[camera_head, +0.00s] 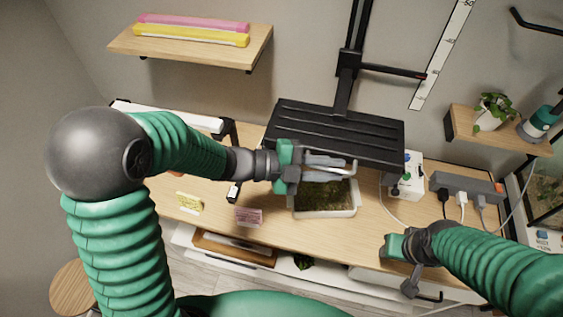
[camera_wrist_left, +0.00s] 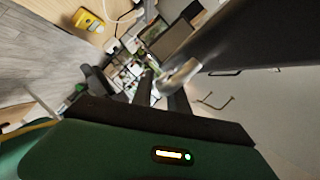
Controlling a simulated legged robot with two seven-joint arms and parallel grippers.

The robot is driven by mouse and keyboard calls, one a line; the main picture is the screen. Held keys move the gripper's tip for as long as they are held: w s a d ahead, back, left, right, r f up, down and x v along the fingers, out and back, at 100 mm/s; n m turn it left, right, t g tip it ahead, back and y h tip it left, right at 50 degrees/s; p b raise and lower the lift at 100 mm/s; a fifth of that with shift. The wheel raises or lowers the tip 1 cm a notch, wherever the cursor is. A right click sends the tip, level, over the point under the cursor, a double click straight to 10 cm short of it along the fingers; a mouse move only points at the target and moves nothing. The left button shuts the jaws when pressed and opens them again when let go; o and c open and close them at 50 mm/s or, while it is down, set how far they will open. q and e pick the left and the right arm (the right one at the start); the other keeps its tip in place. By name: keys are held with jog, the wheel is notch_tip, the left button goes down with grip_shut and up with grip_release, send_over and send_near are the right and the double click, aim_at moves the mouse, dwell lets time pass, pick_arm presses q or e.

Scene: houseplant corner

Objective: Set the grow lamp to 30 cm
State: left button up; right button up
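The grow lamp (camera_head: 335,133) is a black ribbed panel hung on a dark upright post (camera_head: 354,40). A black pointer arm (camera_head: 395,71) reaches from its slider to the white wall scale (camera_head: 442,52); the marking there is too small to read. A pale curved handle (camera_head: 350,164) is at the panel's front edge. My left gripper (camera_head: 325,168) is at this handle, its fingers apart on either side. The handle also shows near the fingertips in the left wrist view (camera_wrist_left: 182,74); firm contact cannot be told. My right gripper (camera_head: 400,247) is low over the table's front right, fingers unclear.
A white-rimmed planted tray (camera_head: 325,213) sits below the lamp. A power strip (camera_head: 466,185) with plugs and cables lies at right. Wall shelves (camera_head: 190,50) hang at upper left and right (camera_head: 490,133).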

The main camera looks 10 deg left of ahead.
pick_arm(q)
jog(key=b+v, duration=0.1)
jog(key=v, duration=1.5)
